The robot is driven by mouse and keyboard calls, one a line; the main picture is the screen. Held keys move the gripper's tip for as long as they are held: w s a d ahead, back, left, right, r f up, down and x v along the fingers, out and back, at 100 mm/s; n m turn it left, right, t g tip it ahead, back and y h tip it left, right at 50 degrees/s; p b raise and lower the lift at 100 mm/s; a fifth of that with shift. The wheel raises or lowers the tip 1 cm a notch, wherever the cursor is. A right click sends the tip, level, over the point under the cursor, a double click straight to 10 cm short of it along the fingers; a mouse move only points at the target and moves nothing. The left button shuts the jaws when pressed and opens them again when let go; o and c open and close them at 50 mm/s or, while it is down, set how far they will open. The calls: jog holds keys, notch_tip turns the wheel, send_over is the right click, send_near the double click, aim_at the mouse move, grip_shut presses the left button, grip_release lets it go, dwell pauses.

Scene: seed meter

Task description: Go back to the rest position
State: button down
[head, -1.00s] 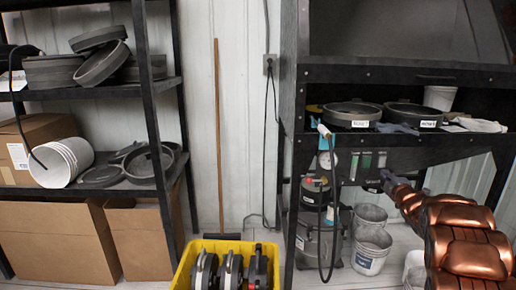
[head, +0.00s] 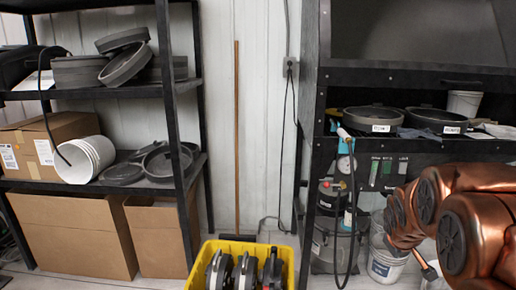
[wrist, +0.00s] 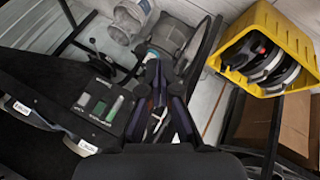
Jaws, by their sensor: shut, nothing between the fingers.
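My gripper (wrist: 160,88) shows in the wrist view with its two dark fingers together and nothing between them. In that view it hangs in front of the black bench, with the grey canister (wrist: 172,40) beyond it. It touches nothing that I can make out. In the head view my copper arm fills the lower right, and the gripper itself is hidden.
A yellow crate (head: 210,247) with several round seed meters stands on the floor. The black bench (head: 430,76) holds two labelled round pans (head: 372,117). A hose (head: 354,215) hangs in front.

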jog(key=s+a+f+m+g+y, duration=0.1)
jog(key=s+a+g, duration=0.35)
jog(key=s, duration=0.75)
jog(key=s+a+f+m+g+y, duration=0.1)
jog(key=s+a+y, duration=0.1)
jog(key=s+a, duration=0.75)
jog(key=s+a+f+m+g+y, duration=0.1)
jog(key=s+a+f+m+g, duration=0.3)
jog(key=s, duration=0.9)
notch_tip(320, 180, up, 24)
jog(key=n+t+p, duration=0.1)
jog(key=n+p, duration=0.1)
jog(key=p, duration=1.8)
jog(key=shift+s+a+r+t, duration=0.15)
jog(key=shift+s+t, duration=0.2)
